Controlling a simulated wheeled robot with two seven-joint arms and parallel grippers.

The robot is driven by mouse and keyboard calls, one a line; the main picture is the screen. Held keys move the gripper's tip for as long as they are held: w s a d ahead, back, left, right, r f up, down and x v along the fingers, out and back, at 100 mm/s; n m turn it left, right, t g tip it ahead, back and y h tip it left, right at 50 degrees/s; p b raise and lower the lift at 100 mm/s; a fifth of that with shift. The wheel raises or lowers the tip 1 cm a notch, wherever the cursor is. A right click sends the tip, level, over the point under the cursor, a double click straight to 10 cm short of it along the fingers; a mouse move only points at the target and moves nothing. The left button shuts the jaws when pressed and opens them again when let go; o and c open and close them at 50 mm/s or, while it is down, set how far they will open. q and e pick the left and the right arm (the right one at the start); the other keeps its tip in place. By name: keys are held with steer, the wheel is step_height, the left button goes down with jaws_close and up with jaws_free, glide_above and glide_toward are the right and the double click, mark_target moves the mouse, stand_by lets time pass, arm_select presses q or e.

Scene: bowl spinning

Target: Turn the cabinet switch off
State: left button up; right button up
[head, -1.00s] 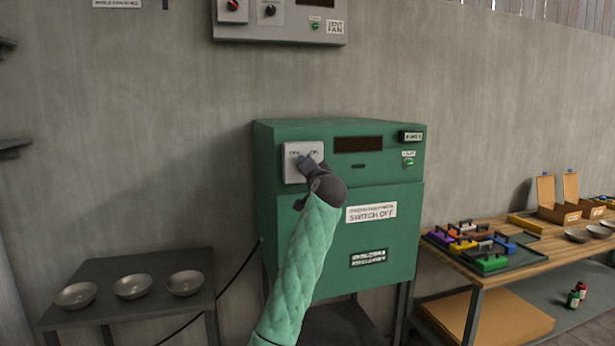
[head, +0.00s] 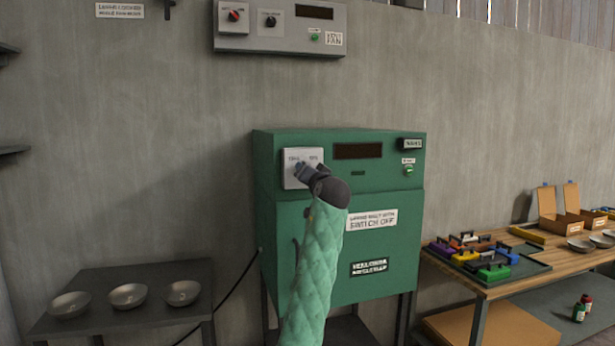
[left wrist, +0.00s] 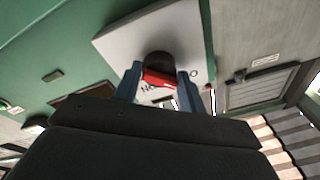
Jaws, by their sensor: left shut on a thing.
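The green cabinet (head: 340,262) stands against the wall. Its switch plate (head: 290,158) is the pale square at the upper left of its front; it also shows in the left wrist view (left wrist: 190,30). The switch knob (left wrist: 160,79) is dark with a red bar. My left gripper (left wrist: 157,92) is shut on the knob, one finger on each side of the red bar. In the head view my left gripper (head: 302,172) is at the switch plate and hides the knob. My right gripper is not in view.
A grey control box (head: 280,40) hangs on the wall above. A dark table (head: 190,270) with three bowls stands at the left. A wooden bench (head: 510,282) with coloured pieces, cartons and bowls stands at the right.

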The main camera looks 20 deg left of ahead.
arm_select(q)
steer(key=shift+f, duration=0.1)
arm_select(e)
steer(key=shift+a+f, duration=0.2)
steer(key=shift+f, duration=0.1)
arm_select(q)
steer(key=o, duration=0.9)
steer(key=shift+w, duration=0.15)
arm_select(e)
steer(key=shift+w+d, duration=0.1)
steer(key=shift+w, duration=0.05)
arm_select(q)
steer(key=b+v, duration=0.2)
steer(key=v, duration=0.6)
steer(key=shift+w+f, duration=0.1)
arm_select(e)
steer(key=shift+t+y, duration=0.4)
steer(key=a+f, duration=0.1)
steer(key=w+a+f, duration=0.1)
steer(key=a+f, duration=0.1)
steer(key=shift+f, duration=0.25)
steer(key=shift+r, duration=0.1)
